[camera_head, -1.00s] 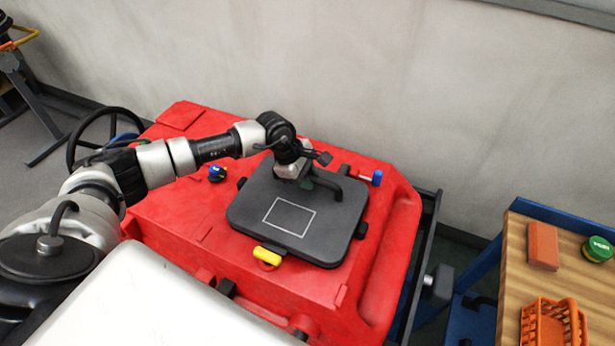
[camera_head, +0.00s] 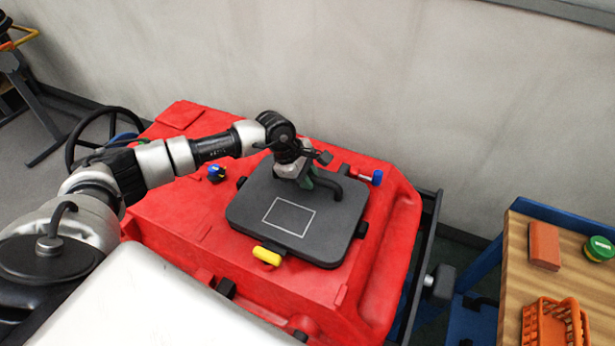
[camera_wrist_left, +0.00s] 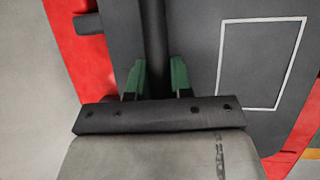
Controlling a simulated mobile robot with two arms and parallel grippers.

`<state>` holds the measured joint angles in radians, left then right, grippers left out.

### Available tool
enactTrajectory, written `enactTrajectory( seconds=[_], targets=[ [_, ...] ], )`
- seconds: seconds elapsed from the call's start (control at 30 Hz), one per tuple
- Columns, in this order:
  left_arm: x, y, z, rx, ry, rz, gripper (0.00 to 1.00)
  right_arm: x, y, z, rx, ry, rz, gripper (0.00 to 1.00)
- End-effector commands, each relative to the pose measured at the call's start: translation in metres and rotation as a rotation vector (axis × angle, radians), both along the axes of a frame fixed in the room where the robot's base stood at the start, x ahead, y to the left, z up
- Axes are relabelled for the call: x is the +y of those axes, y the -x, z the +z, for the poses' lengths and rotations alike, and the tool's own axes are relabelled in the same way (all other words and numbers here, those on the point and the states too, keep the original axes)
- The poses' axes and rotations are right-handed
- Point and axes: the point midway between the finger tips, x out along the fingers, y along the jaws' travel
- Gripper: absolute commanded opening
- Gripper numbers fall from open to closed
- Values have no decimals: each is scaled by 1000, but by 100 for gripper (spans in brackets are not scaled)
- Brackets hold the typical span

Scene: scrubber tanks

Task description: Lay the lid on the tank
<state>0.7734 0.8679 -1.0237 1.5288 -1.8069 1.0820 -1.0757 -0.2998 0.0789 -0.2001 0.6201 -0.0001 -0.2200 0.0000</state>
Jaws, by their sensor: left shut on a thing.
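The dark grey lid (camera_head: 300,237), with a white rectangle outline on its top, lies flat over the top of the red tank (camera_head: 195,240). Black blocks and a yellow latch (camera_head: 266,256) sit around its edge. My left gripper (camera_head: 312,180) is over the lid's far part, shut on the lid's dark handle (camera_head: 330,186). In the left wrist view the green fingertips (camera_wrist_left: 158,78) stand on both sides of the handle bar, with the lid (camera_wrist_left: 200,50) beneath. The opening under the lid is hidden. I cannot tell whether the lid fully touches the tank. My right gripper is not in view.
A wooden-topped bench (camera_head: 520,265) at right holds an orange block (camera_head: 544,245), a green-lidded tin (camera_head: 599,248) and an orange basket (camera_head: 553,325). A wall rises behind.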

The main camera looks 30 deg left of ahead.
Motion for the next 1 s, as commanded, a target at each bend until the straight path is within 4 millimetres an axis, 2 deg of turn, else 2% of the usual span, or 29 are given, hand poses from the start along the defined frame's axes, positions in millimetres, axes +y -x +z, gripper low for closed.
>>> enactTrajectory(
  seconds=[0.23,0.27,0.43,0.63,0.8,1.0],
  targets=[
    [0,-1,2,-3,2,2,0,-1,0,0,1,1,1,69],
    [0,-1,2,-3,2,2,25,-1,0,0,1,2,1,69],
    [0,-1,2,-2,1,2,51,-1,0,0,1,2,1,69],
    [0,0,0,0,0,1,52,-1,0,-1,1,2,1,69],
    [0,0,0,0,0,1,76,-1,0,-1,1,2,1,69],
    [0,0,1,-1,0,1,76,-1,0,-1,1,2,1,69]
  ],
)
